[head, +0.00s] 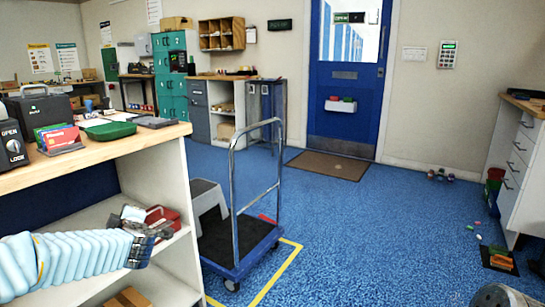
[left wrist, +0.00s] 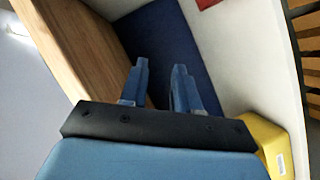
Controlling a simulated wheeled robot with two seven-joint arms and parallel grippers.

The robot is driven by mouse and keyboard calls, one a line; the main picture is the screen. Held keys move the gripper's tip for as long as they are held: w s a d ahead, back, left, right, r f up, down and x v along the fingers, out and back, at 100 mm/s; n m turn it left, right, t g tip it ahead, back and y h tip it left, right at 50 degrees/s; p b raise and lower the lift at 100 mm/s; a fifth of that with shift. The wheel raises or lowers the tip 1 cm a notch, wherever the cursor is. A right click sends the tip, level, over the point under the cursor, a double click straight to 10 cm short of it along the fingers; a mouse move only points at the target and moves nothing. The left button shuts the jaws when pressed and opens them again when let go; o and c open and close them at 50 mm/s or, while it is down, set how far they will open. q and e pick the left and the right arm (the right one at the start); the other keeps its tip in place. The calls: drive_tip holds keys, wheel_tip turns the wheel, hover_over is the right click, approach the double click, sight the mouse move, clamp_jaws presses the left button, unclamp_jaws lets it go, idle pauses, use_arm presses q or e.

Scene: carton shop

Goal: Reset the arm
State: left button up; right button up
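My left arm (head: 60,262), in a pale blue ribbed sleeve, reaches in from the lower left of the head view. Its gripper (head: 143,245) is at the white shelf unit beneath the wooden counter. In the left wrist view the two blue fingers of my left gripper (left wrist: 162,75) stand apart with nothing between them. I cannot make out my right gripper there.
The wooden counter (head: 120,147) holds a green tray (head: 110,131) and boxes. A red container (head: 163,220) is on the shelf by my left gripper. A blue cart (head: 243,255) stands right of the shelf unit. The blue floor is open towards the door (head: 346,80). White drawers (head: 518,165) stand right.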

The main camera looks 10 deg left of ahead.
use_arm(q)
drive_tip(key=s+d+f+m+g+h, duration=0.1)
drive_tip(key=d+f+m+h, duration=0.4)
drive_tip(key=d+f, duration=0.8)
drive_tip(key=s+d+f+m+g+h, duration=0.1)
drive_tip(key=d+f+m+h, duration=0.45)
drive_tip(key=d+f, duration=0.8)
drive_tip(key=s+d+f+m+g+h, duration=0.2)
drive_tip(key=s+d+f+m+g, duration=0.2)
drive_tip(key=s+f, duration=0.5)
drive_tip(key=s+d+f+m+g+h, duration=0.2)
drive_tip(key=s+d+f+m+g, duration=0.2)
drive_tip(key=s+f, duration=0.6)
drive_tip(key=s+d, duration=0.2)
drive_tip(key=s, duration=0.2)
drive_tip(key=shift+s+d, duration=0.4)
